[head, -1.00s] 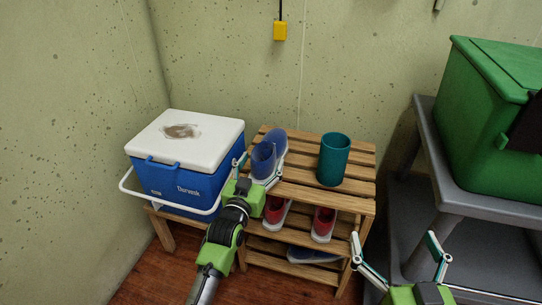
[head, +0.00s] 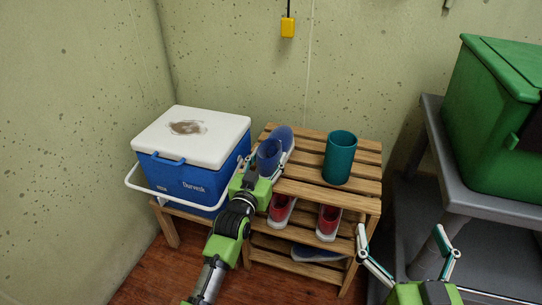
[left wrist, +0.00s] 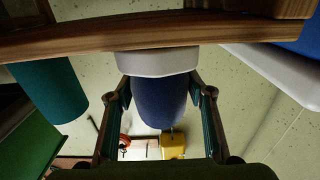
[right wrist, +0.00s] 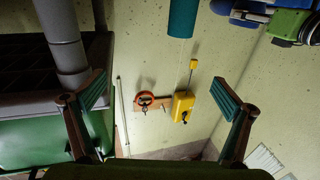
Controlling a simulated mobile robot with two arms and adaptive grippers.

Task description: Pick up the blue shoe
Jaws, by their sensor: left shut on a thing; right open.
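The blue shoe (head: 284,137) sits on the top shelf of the wooden rack (head: 309,189), next to the teal cup (head: 340,158). My left gripper (head: 267,163) is shut on it, one finger on each side. In the left wrist view the blue shoe (left wrist: 158,102), with its white sole, lies between the two fingers and appears still at the shelf boards. My right gripper (head: 404,236) is open and empty, in front of the rack's right side. Another blue shoe (head: 318,255) lies low in the rack, partly hidden by the slats.
Two red shoes (head: 282,209) stand on the shelf below. A blue cooler (head: 190,180) with a white lid is close at the left of my left gripper. A grey cart (head: 480,202) with a green bin (head: 500,130) stands at the right.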

